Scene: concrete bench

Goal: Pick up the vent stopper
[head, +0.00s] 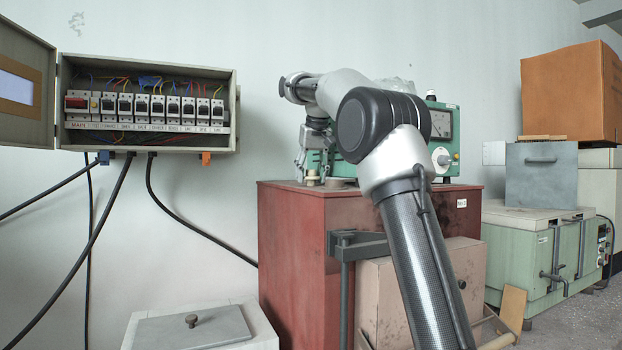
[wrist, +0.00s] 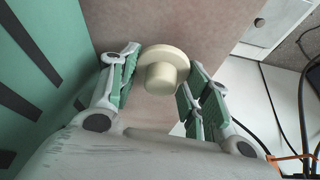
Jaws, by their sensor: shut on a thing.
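The vent stopper (wrist: 160,77) is a cream, round piece with a wide flange and a narrower knob. In the wrist view it sits between the two green-padded fingers of my gripper (wrist: 158,88), which is shut on it. In the head view my gripper (head: 311,168) points down at the top of the red cabinet (head: 305,225), with the small pale stopper (head: 312,178) at its fingertips. I cannot tell whether the stopper touches the cabinet top.
A green instrument with a dial (head: 440,124) stands behind on the red cabinet. An open breaker box (head: 150,146) with hanging cables is on the wall at left. A pale box with a knobbed lid (head: 193,328) is at lower left. Green equipment (head: 545,255) stands at right.

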